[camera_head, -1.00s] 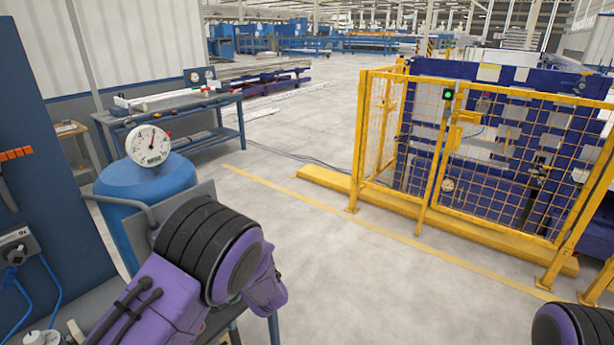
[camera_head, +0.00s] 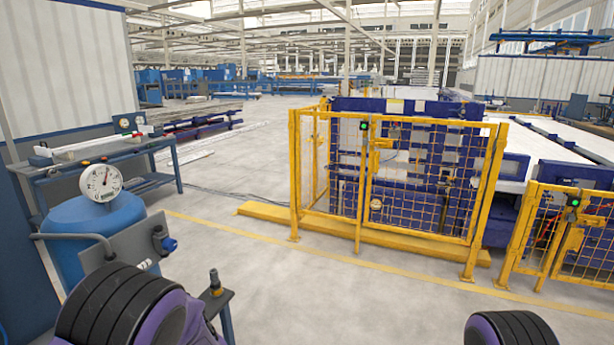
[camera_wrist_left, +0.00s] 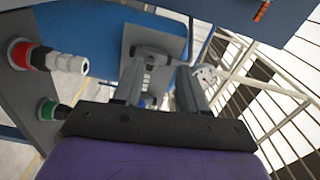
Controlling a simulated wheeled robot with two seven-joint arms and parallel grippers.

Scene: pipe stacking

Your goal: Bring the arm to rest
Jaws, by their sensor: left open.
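My left gripper (camera_wrist_left: 168,75) shows in the left wrist view with its two grey fingers apart and nothing visible between them. In the head view only the purple and black links of my left arm (camera_head: 125,310) show at the bottom left; the gripper itself is out of that picture. A purple and black link of my right arm (camera_head: 510,328) shows at the bottom right edge, and its gripper is not in view. In the wrist view, a light metal fitting with a red ring (camera_wrist_left: 70,63) and a green-ringed fitting (camera_wrist_left: 50,110) sit on a grey surface to the left of the fingers.
A blue tank (camera_head: 95,225) with a round gauge (camera_head: 101,182) stands close to my left arm. A dark upright fitting (camera_head: 215,283) stands on a grey bench just right of that arm. A yellow mesh fence (camera_head: 420,185) encloses machinery ahead. The floor between is clear.

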